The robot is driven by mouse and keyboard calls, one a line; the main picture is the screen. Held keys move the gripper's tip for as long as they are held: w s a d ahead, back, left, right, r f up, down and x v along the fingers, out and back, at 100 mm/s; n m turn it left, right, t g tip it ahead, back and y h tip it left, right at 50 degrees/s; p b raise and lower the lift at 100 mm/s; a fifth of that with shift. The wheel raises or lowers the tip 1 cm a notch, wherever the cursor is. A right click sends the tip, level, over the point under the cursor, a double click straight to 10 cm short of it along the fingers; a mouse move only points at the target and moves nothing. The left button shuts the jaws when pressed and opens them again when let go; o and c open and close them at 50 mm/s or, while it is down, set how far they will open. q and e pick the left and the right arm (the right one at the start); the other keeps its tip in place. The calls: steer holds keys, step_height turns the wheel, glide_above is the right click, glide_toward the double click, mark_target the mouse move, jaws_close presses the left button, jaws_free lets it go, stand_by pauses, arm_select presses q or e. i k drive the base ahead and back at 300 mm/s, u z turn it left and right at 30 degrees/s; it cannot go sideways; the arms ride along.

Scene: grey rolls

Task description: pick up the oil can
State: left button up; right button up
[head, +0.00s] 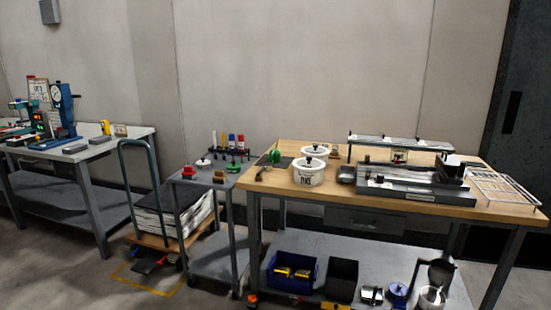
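I cannot pick out the oil can with certainty in the head view. Several small metal vessels stand on the lower shelf of the wooden-topped bench at the lower right. They include a silver one (372,295), a blue one (397,293) and a light one (431,297) beside a dark upright piece (441,272). They are too small to tell which, if any, is the oil can. Neither of my grippers is in view.
The wooden bench (470,212) holds two white tubs, a green item (273,157) and a long grey machine (420,188). A blue bin (292,272) and a black bin (342,279) share its lower shelf. A grey cart (208,178) and hand trolley (123,180) stand left.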

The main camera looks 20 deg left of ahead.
mark_target(274, 154)
steer(key=u, duration=0.4)
steer(key=i, duration=1.9)
